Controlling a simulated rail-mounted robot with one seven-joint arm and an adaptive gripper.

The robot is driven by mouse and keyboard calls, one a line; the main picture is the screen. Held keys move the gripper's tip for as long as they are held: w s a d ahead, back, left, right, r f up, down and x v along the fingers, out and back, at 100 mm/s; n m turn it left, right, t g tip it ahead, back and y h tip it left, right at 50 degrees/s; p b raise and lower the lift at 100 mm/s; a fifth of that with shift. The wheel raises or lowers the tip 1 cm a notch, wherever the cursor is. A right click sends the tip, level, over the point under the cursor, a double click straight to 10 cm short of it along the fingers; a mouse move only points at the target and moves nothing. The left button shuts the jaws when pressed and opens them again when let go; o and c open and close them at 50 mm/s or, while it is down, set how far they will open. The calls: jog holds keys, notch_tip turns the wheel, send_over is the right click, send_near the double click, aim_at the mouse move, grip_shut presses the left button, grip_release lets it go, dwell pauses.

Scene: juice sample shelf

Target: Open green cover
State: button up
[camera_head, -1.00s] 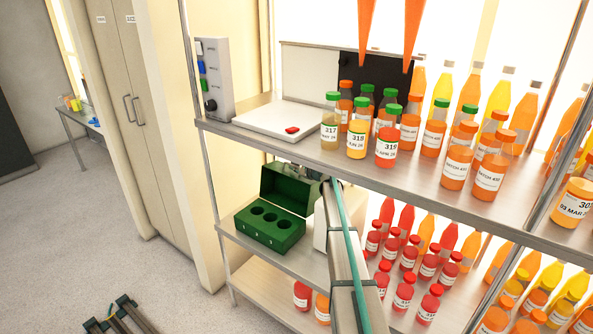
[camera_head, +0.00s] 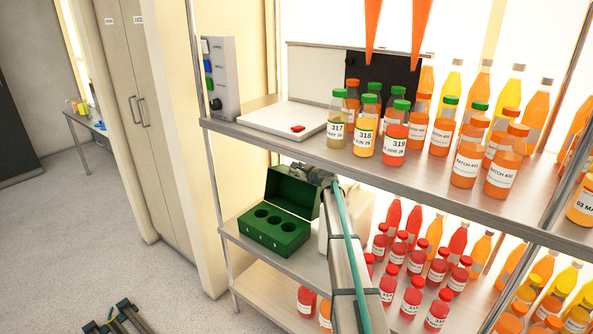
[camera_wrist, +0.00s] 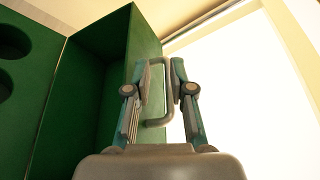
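The green box (camera_head: 250,235) sits on the middle shelf with round holes in its top. Its green cover (camera_head: 290,192) stands raised at the back of the box, leaving the holes uncovered. In the wrist view the cover (camera_wrist: 105,45) stands upright beside the holed top (camera_wrist: 20,115). A metal handle (camera_wrist: 168,92) sticks out from the cover's outer side. My gripper (camera_wrist: 163,68) has its two fingers apart, with the handle bar between them. Whether a finger touches the handle is unclear. In the head view my gripper (camera_head: 318,178) is at the cover's right side, its fingers hard to make out.
The upper shelf (camera_head: 330,165) passes close above the box and cover. It carries bottles 317 (camera_head: 337,130), 318 (camera_head: 365,140) and 319 (camera_head: 394,145), and a white device (camera_head: 275,118). Red-capped bottles (camera_head: 411,300) crowd the lower right.

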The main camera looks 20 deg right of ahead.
jog(key=v, duration=1.2)
dwell(0.3)
